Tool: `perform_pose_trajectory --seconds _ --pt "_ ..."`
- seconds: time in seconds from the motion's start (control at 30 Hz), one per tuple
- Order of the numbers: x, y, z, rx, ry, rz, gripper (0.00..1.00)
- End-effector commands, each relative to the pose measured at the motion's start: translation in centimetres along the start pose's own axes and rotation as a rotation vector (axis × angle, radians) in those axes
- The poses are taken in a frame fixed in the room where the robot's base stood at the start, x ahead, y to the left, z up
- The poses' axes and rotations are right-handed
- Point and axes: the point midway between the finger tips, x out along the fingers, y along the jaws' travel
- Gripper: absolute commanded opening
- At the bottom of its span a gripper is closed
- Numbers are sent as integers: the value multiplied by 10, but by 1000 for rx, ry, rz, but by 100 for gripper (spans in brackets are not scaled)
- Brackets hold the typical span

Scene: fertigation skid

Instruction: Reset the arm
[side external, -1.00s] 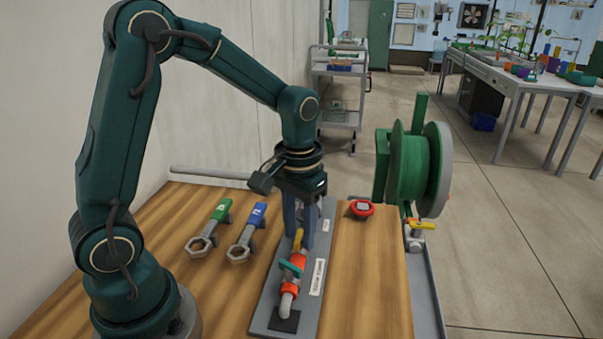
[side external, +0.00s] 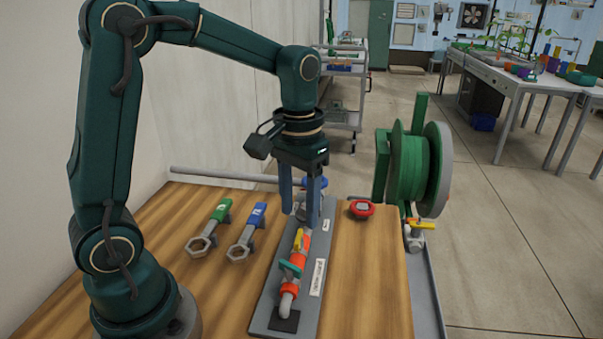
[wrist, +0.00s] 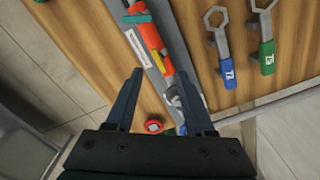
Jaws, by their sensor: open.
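My gripper (side external: 300,205) hangs above the far part of the grey skid plate (side external: 262,312), fingers pointing down, spread apart with nothing seen between them. In the wrist view my gripper (wrist: 160,92) is also open, its two fingers on either side of the plate's end. The pipe assembly (side external: 297,262) on the plate has orange-red fittings, a yellow lever and a teal handle; it shows in the wrist view too (wrist: 152,42). A blue knob (side external: 316,183) shows just behind the fingers. The fingers hide part of the plate's far end.
A green-handled wrench (side external: 211,226) and a blue-handled wrench (side external: 248,230) lie left of the plate on the wooden bench (side external: 365,290). A red round part (side external: 361,208) sits right of it. A green hose reel (side external: 410,168) stands at the bench's right edge.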

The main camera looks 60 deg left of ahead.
Motion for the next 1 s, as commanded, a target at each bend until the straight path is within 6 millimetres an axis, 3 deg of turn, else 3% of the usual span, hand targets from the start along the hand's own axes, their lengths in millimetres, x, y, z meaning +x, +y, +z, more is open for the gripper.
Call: perform_pose_trajectory --seconds 0.17,0.37,0.5,0.67,1.0 --pt "-1 1 0 2 3 1 54" --pt "-26 5 6 22 94 13 54" --pt "-48 8 27 57 196 28 54" --pt "-61 10 57 108 310 46 54" --pt "-49 8 104 208 481 68 54"
